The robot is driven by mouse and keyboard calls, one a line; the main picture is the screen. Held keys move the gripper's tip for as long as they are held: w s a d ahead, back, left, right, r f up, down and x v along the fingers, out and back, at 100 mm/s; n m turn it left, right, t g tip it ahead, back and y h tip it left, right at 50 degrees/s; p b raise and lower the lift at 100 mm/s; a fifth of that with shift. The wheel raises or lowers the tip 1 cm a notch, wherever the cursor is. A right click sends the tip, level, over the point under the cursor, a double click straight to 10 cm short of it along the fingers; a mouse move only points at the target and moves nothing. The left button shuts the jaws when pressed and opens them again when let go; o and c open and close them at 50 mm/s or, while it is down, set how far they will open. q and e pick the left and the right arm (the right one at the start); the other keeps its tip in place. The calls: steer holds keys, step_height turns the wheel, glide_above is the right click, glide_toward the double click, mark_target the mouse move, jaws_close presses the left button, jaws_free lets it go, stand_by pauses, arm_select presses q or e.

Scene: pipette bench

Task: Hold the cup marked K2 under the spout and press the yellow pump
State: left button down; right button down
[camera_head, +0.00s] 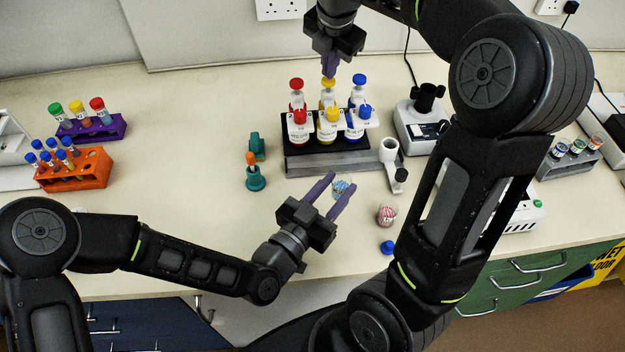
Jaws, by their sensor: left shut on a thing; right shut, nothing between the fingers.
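Three pump bottles stand in a row in a dark rack at the back middle: a red one (297,85), the yellow pump (328,100) in the middle and a blue one (359,82). My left gripper (342,184) is shut on a small clear cup (343,189) with blue on it, in front of the rack and apart from the bottles. Its mark is too small to read. My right gripper (329,72) is shut and empty, pointing down at the top of the yellow pump; whether it touches is unclear. A second clear cup with red stripes (386,214) stands to the right.
A blue cap (388,247) lies near the front edge. A teal stand (256,178) is left of the rack, a white and grey holder (390,151) right of it. Purple (92,131) and orange (75,170) tube racks stand far left. The left middle bench is clear.

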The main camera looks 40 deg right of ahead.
arm_select(q)
steer(key=shift+w, duration=0.15)
steer(key=shift+w+d, duration=1.05)
steer(key=shift+w, duration=0.8)
steer(key=shift+w+d, duration=1.05)
steer(key=shift+w, duration=0.85)
steer(key=shift+w+d, duration=1.05)
steer(key=shift+w, duration=0.8)
arm_select(e)
steer(key=shift+f, duration=1.4)
steer(key=shift+r, duration=0.15)
steer(key=shift+r, duration=3.65)
steer(key=shift+r, duration=0.1)
arm_select(q)
steer(key=shift+s+a, duration=0.9)
steer(key=shift+s, duration=0.7)
steer(key=shift+s+a, duration=0.9)
steer(key=shift+s, duration=0.75)
steer(key=shift+s+a, duration=0.9)
steer(key=shift+s, duration=0.7)
arm_select(e)
steer(key=shift+f, duration=0.25)
